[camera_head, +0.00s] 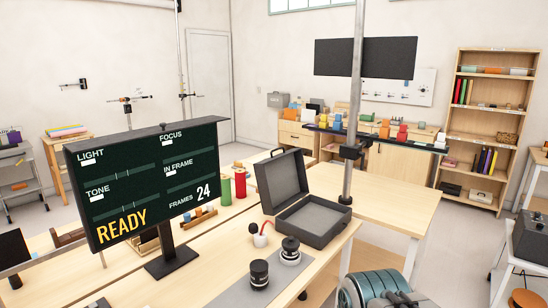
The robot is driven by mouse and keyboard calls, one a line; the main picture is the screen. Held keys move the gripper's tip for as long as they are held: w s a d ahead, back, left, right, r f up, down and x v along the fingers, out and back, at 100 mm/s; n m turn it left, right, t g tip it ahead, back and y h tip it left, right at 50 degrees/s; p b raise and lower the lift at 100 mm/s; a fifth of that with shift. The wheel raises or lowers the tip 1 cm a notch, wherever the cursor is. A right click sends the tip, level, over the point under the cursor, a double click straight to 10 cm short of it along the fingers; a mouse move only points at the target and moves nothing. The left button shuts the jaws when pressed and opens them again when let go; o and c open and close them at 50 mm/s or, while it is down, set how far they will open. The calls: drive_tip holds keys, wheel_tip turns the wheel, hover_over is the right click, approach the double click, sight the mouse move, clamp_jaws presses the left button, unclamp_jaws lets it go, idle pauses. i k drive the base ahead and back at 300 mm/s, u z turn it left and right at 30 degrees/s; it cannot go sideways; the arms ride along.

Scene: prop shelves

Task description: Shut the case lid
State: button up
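An open dark grey case (313,220) lies on the wooden table right of centre. Its lid (281,181) stands raised at the back left edge, leaning slightly back, with its inner side facing right. The case's inside looks empty, with a lighter grey floor. My gripper is not in this view, so its relation to the lid cannot be seen.
Two black cylindrical knobs stand on a grey mat (238,292) in front of the case, near a small white-and-red object (260,236). A black display screen (148,182) stands to the left. A metal pole (354,100) rises behind the case. Green (225,191) and red cylinders stand left of the lid.

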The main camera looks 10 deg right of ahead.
sight(282, 179)
drive_tip(key=k, duration=0.6)
drive_tip(key=z, duration=0.65)
drive_tip(key=i, duration=0.85)
drive_tip(key=z, duration=0.6)
drive_tip(key=i, duration=1.3)
drive_tip(key=u, duration=1.15)
drive_tip(key=i, duration=0.95)
drive_tip(key=u, duration=1)
